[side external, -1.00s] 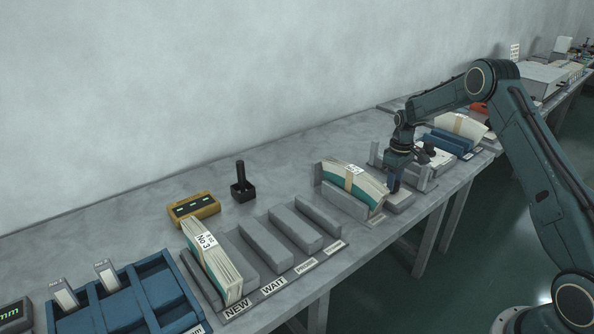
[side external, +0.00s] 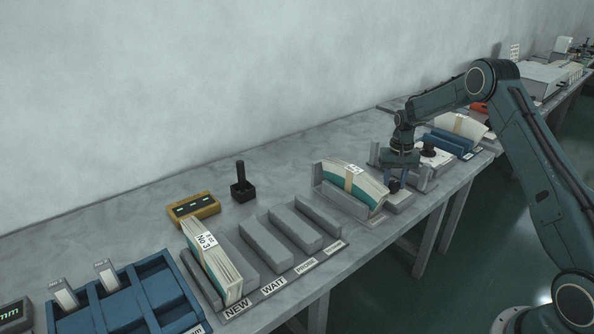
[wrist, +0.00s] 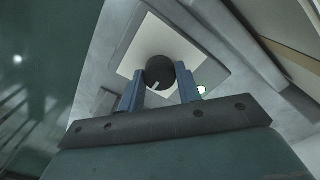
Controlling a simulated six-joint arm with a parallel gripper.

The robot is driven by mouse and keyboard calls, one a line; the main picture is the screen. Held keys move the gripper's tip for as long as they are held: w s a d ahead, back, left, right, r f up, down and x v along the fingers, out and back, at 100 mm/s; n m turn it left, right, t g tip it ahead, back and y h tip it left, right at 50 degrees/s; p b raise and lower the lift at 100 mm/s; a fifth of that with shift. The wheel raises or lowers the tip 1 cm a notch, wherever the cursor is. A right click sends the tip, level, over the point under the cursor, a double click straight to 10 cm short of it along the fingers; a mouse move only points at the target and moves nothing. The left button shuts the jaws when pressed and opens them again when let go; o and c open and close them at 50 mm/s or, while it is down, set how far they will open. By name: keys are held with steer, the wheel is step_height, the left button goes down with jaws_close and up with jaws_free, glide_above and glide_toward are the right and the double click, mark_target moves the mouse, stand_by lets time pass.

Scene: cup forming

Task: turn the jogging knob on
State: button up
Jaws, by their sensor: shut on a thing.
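The jogging knob (wrist: 159,72) is black and round with a white pointer mark, on a pale square plate (wrist: 184,48) in the wrist view. My gripper (wrist: 160,88) is shut on it, with one blue finger on each side. A small greenish-white light (wrist: 201,90) shows by the right finger. In the side view the knob (side external: 394,187) sits on a grey box near the bench's front edge, under my gripper (side external: 397,178). The pointer mark slants down and left in the wrist view.
A grey holder with a bound stack of cards (side external: 352,181) stands just left of the knob. Another black knob (side external: 428,149) stands behind and right. Blue racks (side external: 447,143) lie farther right. The bench behind the card holder is clear.

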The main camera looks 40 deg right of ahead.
mark_target(394, 183)
steer(key=shift+m, duration=0.4)
steer(key=o, duration=1)
steer(key=shift+r, duration=0.1)
step_height(394, 183, up, 14)
stand_by(0.3)
